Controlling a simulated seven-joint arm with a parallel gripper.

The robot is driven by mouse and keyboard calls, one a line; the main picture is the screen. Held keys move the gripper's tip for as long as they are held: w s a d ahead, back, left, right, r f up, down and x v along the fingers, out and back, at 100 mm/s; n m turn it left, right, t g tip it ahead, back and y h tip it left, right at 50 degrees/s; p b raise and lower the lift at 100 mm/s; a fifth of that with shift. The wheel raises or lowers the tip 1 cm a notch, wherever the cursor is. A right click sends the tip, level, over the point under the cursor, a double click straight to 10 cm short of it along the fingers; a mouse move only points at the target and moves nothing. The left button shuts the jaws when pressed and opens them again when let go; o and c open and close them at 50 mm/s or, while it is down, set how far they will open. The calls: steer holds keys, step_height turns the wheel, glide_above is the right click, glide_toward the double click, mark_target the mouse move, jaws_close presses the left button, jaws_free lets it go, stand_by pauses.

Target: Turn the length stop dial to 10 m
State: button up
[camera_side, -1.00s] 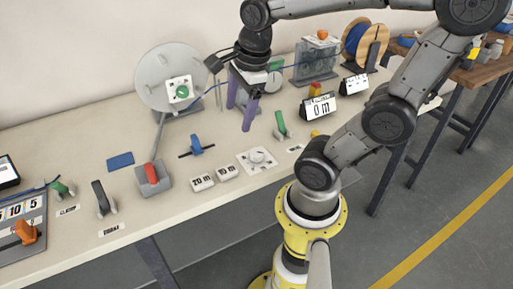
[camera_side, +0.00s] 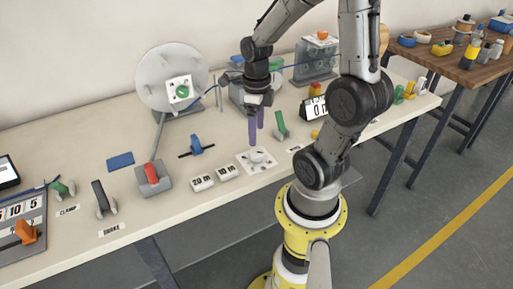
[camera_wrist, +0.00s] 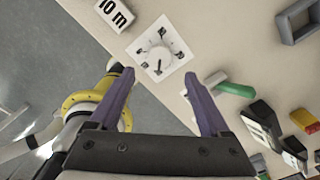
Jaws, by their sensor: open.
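The length stop dial is a pale round knob on a white square plate (camera_side: 246,164), lying on the bench near its front edge. In the wrist view the dial (camera_wrist: 158,58) sits beyond my fingertips, with small dark marks around it that are too small to read. My gripper (camera_side: 256,133) has purple fingers pointing down, above and just behind the dial. In the wrist view the gripper (camera_wrist: 160,72) is open and empty, its two fingers wide apart, apart from the dial.
A blue-handled part (camera_side: 196,145) and a red-handled block (camera_side: 152,178) are further left.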

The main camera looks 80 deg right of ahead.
mark_target(256, 151)
step_height(256, 151, down, 7)
steer(key=shift+f, duration=0.15)
steer(key=shift+c, duration=0.2)
jaws_close()
stand_by(0.3)
